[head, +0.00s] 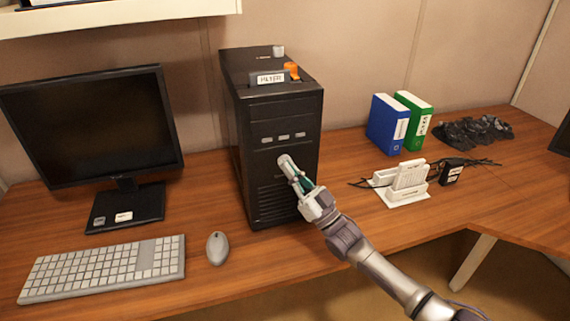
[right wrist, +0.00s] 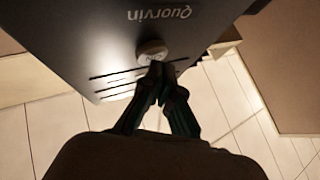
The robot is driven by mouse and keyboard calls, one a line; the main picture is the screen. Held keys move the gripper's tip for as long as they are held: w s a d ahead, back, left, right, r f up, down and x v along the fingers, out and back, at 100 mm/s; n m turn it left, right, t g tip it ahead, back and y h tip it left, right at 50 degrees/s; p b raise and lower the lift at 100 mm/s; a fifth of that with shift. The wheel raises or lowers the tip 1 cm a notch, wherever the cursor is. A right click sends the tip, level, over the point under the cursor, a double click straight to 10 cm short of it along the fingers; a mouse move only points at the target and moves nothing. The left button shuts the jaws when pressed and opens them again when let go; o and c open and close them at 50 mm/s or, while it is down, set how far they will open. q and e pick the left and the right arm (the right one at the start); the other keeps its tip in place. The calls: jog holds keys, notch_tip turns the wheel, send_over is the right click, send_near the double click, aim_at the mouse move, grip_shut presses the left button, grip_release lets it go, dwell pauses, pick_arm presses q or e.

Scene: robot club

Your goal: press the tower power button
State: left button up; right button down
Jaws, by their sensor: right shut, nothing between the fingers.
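The black computer tower (head: 255,180) stands upright on the desk. In the right wrist view its dark front (right wrist: 105,45) bears upside-down "Quorvin" lettering. A round pale power button (right wrist: 151,50) sits between the lettering and the vent slots. My right gripper (right wrist: 160,70) is shut and empty, its fingertips at the button's edge and overlapping it in that view. I cannot tell whether they touch it. In the head view, the right gripper (head: 296,174) is in front of the tower's lower front, close to a pale round end that looks like the button. My left gripper is not in view.
A monitor (head: 95,120), keyboard (head: 105,268) and mouse (head: 217,248) lie left of the tower. Blue (head: 388,124) and green (head: 415,118) binders, a white dock (head: 408,190) with dark cables and a dark crumpled heap (head: 475,130) are to the right. An orange item (head: 292,70) sits on top.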

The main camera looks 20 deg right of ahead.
jog(key=shift+w+b, duration=0.3)
jog(key=shift+s, duration=0.1)
dwell(0.3)
jog(key=shift+s+p, duration=0.7)
jog(key=shift+s, duration=0.15)
jog(key=s+p, duration=0.3)
jog(key=s, duration=0.3)
jog(key=shift+p, duration=0.35)
jog(key=shift+d, duration=0.1)
